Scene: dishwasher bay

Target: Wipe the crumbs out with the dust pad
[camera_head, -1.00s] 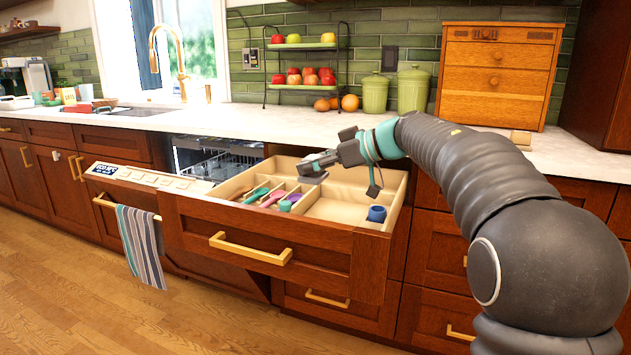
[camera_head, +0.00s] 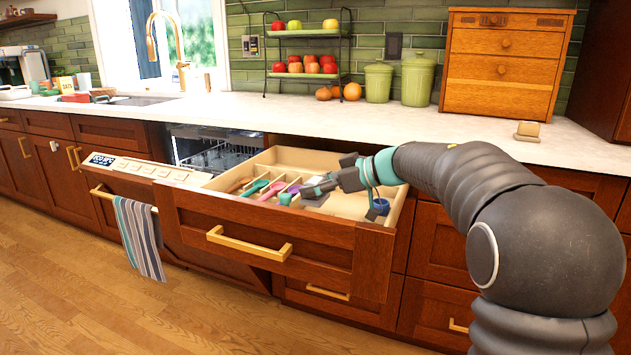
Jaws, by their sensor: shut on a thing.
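My gripper (camera_head: 325,188) reaches down into the open wooden drawer (camera_head: 258,235). It is shut on a small grey pad (camera_head: 315,199), taken as the dust pad. The pad is low inside the drawer, close to the utensil dividers; I cannot tell if it touches the drawer floor. No crumbs can be made out at this size, and my gripper and arm hide part of the right compartment.
Colourful utensils (camera_head: 268,190) lie in the drawer's left slots. A blue cup-like item (camera_head: 379,207) sits in its front right corner. The dishwasher (camera_head: 215,150) is open behind, at left. A beige block (camera_head: 527,131) rests on the counter (camera_head: 460,128).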

